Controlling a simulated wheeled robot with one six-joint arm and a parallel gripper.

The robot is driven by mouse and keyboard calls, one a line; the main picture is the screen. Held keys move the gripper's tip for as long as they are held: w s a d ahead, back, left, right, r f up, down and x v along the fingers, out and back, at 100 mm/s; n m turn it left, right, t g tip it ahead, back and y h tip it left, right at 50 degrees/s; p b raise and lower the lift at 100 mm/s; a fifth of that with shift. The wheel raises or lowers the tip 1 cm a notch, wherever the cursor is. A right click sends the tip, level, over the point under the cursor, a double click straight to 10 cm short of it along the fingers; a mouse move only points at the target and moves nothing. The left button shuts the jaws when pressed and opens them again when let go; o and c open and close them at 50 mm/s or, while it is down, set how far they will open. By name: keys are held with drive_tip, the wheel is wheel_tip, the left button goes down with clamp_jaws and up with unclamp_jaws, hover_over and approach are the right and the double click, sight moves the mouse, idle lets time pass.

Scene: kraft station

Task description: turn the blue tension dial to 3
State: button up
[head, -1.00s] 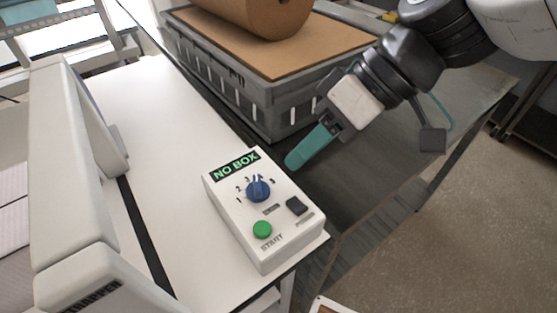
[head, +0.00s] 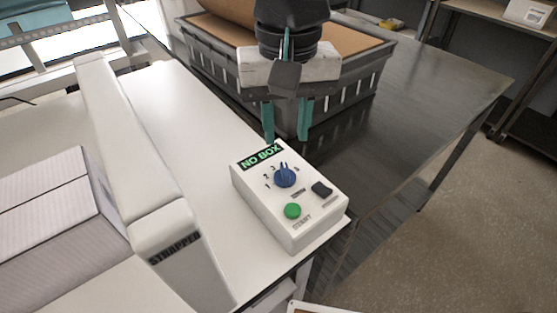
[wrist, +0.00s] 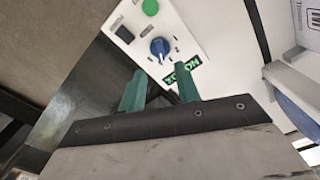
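The blue tension dial (head: 285,177) is on the top face of a white control box (head: 314,234). Its raised ridge points roughly toward the NO BOX display, just right of the 3 mark; the exact setting is too small to tell. The dial also shows in the wrist view (wrist: 159,47), just beyond the fingertips. My gripper (head: 286,136) has two green fingers, open with nothing between them. It is above and behind the box's display end, apart from the dial. In the wrist view the gripper's fingers (wrist: 160,80) straddle the dial's line.
On the box are a lit NO BOX display (head: 261,157), a green start button (head: 292,211) and a black power switch (head: 321,188). A grey crate (head: 352,95) stands behind my gripper. The white strapper arch (head: 130,150) is at left. The dark table (head: 425,110) is clear at right.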

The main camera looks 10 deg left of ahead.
sight(285, 169)
wheel_tip(285, 169, down, 8)
drive_tip(key=shift+r, duration=0.2)
clamp_jaws()
